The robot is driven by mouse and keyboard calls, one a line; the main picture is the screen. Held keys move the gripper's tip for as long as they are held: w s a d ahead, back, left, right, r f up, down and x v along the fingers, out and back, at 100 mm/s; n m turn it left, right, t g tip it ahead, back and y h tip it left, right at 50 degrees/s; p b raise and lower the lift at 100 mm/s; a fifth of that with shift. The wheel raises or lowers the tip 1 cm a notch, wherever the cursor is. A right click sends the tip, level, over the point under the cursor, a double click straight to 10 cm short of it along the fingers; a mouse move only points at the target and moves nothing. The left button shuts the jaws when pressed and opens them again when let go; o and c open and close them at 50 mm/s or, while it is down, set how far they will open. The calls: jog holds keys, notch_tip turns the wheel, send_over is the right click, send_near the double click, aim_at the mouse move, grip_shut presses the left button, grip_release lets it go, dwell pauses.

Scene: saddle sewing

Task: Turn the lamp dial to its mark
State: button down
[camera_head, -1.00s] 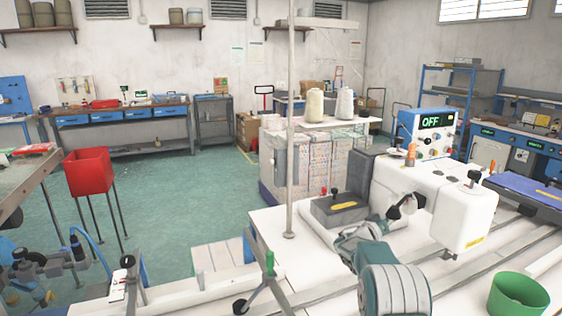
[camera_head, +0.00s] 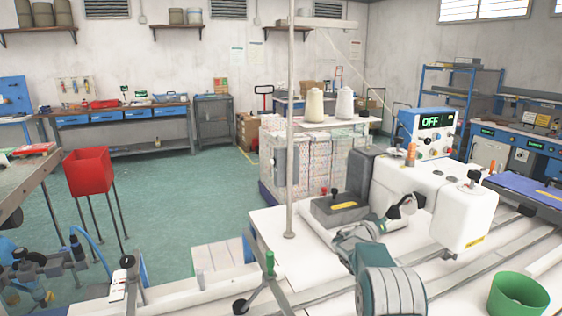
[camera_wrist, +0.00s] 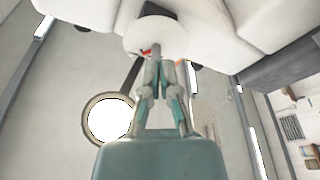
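A white sewing machine (camera_head: 430,200) stands on the white table. At its near side, a small pale round part with a black piece (camera_head: 411,203) shows just beyond my gripper (camera_head: 393,213); I take this to be the lamp and its dial. In the wrist view, a white disc (camera_wrist: 170,32) with a small red mark lies directly ahead of my gripper (camera_wrist: 160,60). The fingertips overlap the disc's lower edge, close together. Whether they touch or hold the dial is hidden. A bright round light (camera_wrist: 108,118) shows left of the fingers.
A control box reading OFF (camera_head: 428,128) stands behind the machine. A green bin (camera_head: 518,296) is at the lower right. A pale upright pole (camera_head: 290,130) rises at the table's left.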

jog(key=shift+r, duration=0.1)
jog(key=r+v, duration=0.1)
jog(key=v, duration=0.5)
jog(key=shift+w+a+f, duration=0.2)
jog(key=shift+a+f, duration=0.05)
jog(key=shift+f, duration=0.05)
dwell(0.4)
